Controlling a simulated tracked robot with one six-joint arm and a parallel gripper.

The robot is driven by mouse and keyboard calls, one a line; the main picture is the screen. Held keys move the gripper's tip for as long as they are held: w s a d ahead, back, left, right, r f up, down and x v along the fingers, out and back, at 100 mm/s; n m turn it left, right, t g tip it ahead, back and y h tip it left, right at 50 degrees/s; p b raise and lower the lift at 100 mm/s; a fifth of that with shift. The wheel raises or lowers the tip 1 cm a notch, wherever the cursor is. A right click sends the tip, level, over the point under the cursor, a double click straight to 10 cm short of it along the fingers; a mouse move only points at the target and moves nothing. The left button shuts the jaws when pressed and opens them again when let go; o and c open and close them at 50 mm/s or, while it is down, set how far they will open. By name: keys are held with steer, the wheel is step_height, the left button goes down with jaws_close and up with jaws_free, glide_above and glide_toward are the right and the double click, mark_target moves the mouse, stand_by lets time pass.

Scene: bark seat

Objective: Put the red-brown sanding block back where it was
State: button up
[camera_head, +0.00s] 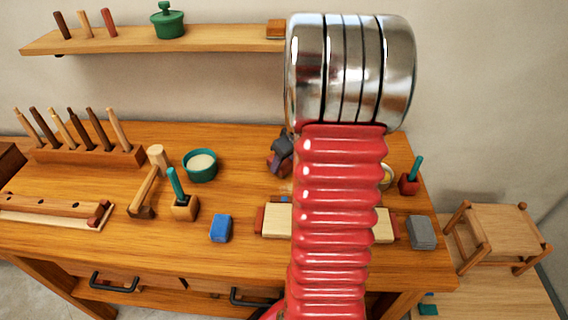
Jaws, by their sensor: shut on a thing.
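My gripper (282,150) shows as a small dark grey part just left of my red ribbed arm, over the back middle of the workbench. It is shut on a red-brown block (274,166), which looks like the sanding block. My arm hides much of both. I cannot tell whether the block touches the bench top. A blue block (221,228) lies on the bench at the front, left of my arm. A grey block (421,232) lies at the right front.
A pale board (277,221) with red-brown ends lies behind my arm. A teal bowl (201,166), mallet (146,190) and wooden block with a teal handle (184,207) stand left. A red block with a teal handle (409,184) stands right. A peg rack (85,154) is at back left.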

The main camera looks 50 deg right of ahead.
steer(key=shift+f, duration=0.45)
steer(key=o, duration=1)
steer(key=v, duration=1.2)
